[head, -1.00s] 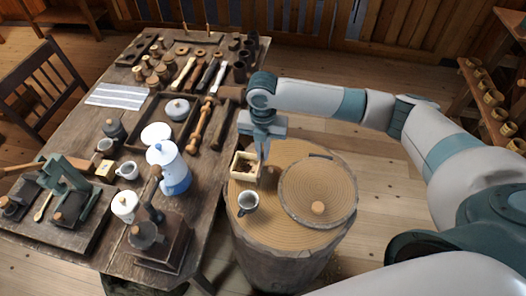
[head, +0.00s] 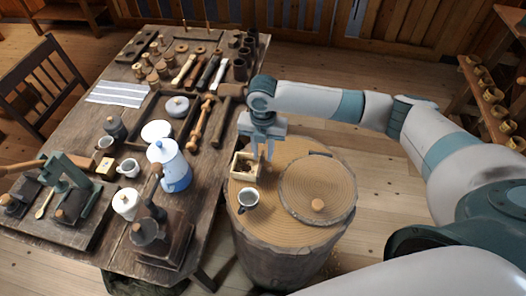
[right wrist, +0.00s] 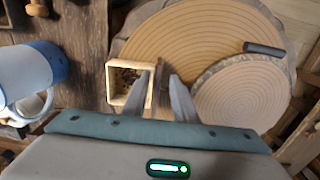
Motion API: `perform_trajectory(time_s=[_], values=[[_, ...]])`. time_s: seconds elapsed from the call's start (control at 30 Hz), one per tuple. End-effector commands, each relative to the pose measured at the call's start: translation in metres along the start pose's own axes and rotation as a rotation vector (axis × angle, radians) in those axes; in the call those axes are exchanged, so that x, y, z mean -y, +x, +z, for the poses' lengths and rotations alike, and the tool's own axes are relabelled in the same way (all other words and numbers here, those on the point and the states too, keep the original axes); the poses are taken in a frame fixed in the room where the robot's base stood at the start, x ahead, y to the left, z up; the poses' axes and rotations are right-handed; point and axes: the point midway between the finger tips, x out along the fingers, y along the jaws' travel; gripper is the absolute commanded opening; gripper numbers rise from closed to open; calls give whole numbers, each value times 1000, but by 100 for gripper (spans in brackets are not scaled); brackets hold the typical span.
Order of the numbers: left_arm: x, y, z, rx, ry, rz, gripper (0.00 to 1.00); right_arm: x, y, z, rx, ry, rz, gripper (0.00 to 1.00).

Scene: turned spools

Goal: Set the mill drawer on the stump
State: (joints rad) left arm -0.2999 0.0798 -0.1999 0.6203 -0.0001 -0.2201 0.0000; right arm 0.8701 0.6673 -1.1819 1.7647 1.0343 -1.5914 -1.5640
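The mill drawer (head: 236,170) is a small pale open-topped box with dark bits inside. It sits upright on the left part of the stump top (head: 270,215). It also shows in the right wrist view (right wrist: 112,88). My right gripper (head: 264,160) is low at the drawer's right side. In the right wrist view its fingers (right wrist: 161,88) are apart, one over the drawer's right edge and one beyond it. A brown piece shows between them, perhaps the drawer's front. The dark wooden mill (head: 172,246) stands on the table's near corner. My left gripper is not in view.
A round wooden lid-like disc (head: 318,185) with a knob covers the stump's right part. The crowded table (head: 205,225) is to the left, with a blue-and-white pot (head: 172,172) near its edge.

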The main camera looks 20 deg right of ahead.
Motion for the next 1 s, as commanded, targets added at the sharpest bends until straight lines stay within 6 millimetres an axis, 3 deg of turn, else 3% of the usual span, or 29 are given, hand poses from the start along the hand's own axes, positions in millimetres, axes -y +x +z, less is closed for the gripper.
perform_trajectory(time_s=[0.27,0.7,1.0], values=[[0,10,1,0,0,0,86,-1,-20,1,3,-1,3,25],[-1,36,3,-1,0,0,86,-1,-95,1,2,0,3,25],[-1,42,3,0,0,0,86,0,-121,0,0,0,1,25]])
